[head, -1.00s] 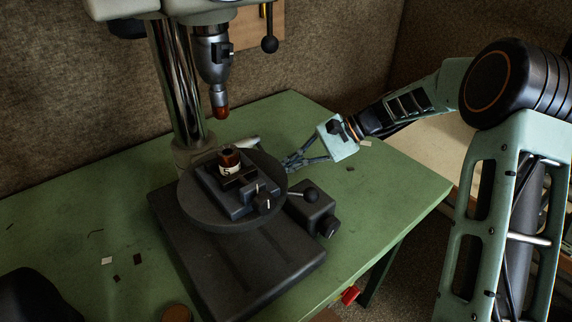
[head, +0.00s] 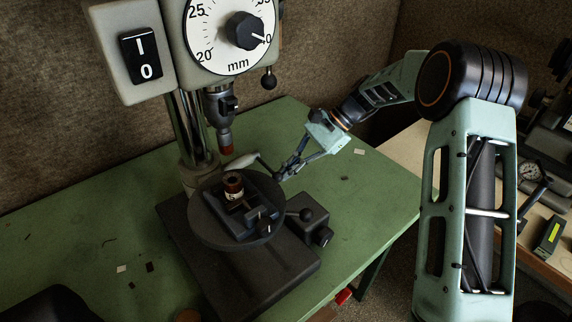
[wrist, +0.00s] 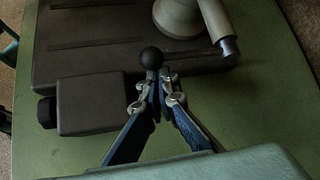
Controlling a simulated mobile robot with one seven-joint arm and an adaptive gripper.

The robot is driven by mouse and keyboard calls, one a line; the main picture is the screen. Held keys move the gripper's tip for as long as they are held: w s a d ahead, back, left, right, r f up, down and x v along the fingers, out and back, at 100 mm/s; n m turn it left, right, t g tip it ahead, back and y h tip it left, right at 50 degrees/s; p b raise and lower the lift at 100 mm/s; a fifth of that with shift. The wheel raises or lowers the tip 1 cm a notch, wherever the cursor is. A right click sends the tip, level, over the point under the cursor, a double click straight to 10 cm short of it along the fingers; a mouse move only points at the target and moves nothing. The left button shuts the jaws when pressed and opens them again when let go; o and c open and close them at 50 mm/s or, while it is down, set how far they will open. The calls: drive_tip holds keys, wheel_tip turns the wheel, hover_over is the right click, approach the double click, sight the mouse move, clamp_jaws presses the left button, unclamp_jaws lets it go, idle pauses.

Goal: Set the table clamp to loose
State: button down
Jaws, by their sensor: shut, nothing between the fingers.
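My gripper (head: 282,174) is low beside the drill press, right of its round dark table (head: 205,235). The fingertips (wrist: 160,74) are together and hold nothing. A pale lever (head: 240,161) sticks out to the right at the column, just left of the fingertips; it looks like the table clamp. In the wrist view a pale handle with a dark tip (wrist: 217,22) lies ahead and to the right of the fingertips. A black ball knob (wrist: 151,57) appears right at the fingertips; I cannot tell whether they touch or what bears it.
A vise (head: 255,226) with a labelled brown cylinder (head: 233,185) is on the round table. The drill chuck (head: 220,105) hangs above. The green bench (head: 365,205) is mostly clear on the right.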

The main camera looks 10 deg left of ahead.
wheel_tip(320, 180, up, 6)
drive_tip(key=w+a+p, duration=0.1)
drive_tip(key=p, duration=0.3)
drive_tip(key=shift+a+r, duration=0.25)
drive_tip(key=shift+w, duration=0.1)
idle(0.5)
wheel_tip(320, 180, down, 4)
drive_tip(key=d+b, duration=0.2)
drive_tip(key=w+d+r, duration=0.3)
drive_tip(key=w+r, duration=0.4)
drive_tip(key=shift+w+r+b, duration=0.25)
drive_tip(key=shift+b, duration=0.05)
idle(0.3)
